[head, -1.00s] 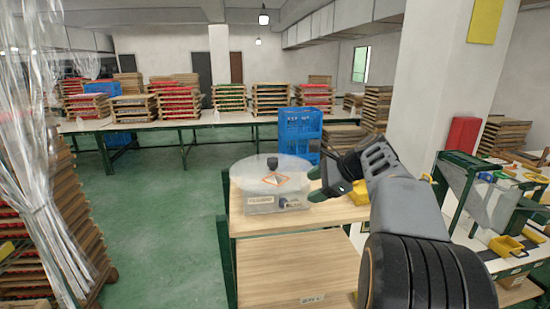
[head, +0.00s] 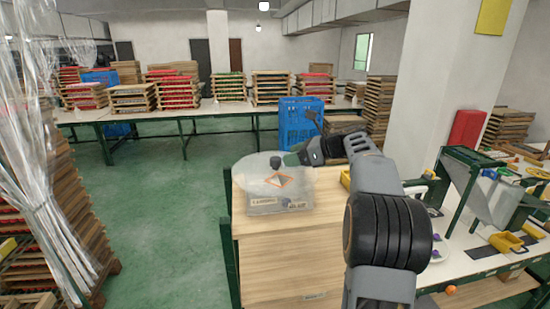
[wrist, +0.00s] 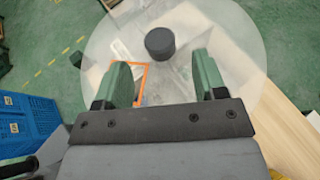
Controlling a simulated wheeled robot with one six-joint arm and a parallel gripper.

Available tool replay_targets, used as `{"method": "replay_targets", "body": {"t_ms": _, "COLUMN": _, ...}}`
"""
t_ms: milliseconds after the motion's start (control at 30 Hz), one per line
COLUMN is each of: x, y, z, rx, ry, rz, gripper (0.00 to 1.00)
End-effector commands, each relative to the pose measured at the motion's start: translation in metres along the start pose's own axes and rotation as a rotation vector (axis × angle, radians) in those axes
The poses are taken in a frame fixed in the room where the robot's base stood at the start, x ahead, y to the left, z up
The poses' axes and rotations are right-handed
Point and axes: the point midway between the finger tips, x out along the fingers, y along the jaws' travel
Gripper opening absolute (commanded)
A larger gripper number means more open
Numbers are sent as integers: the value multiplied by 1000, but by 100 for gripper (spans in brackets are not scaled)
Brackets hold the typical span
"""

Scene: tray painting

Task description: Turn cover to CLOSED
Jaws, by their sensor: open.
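The cover (head: 248,178) is a round clear disc over a clear box (head: 262,208) on the wooden cart. A short dark round knob (head: 275,162) stands up from it, and an orange diamond outline (head: 279,181) shows at the box. Labels on the box front are too small to read. My gripper (head: 292,160) is just right of the knob in the head view. In the wrist view, my open gripper (wrist: 165,75) has its two green fingers apart over the disc (wrist: 235,45). The knob (wrist: 160,43) shows ahead between their lines, with nothing gripped.
The wooden cart top (head: 250,228) holds the box. A blue crate (head: 300,122) stands behind it. A bench (head: 470,235) with yellow bins and parts is at right. Stacked trays and a clear curtain (head: 45,150) are at left. Green floor is open at left.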

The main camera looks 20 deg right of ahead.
Motion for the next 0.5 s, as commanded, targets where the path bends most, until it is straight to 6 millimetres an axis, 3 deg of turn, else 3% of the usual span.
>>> {"method": "replay_targets", "body": {"t_ms": 200, "x": 38, "y": 1, "z": 2, "rx": 0, "ry": 0, "rz": 4, "gripper": 65}}
{"method": "replay_targets", "body": {"t_ms": 500, "x": 63, "y": 2, "z": 1, "rx": -1, "ry": 1, "rz": 4, "gripper": 65}}
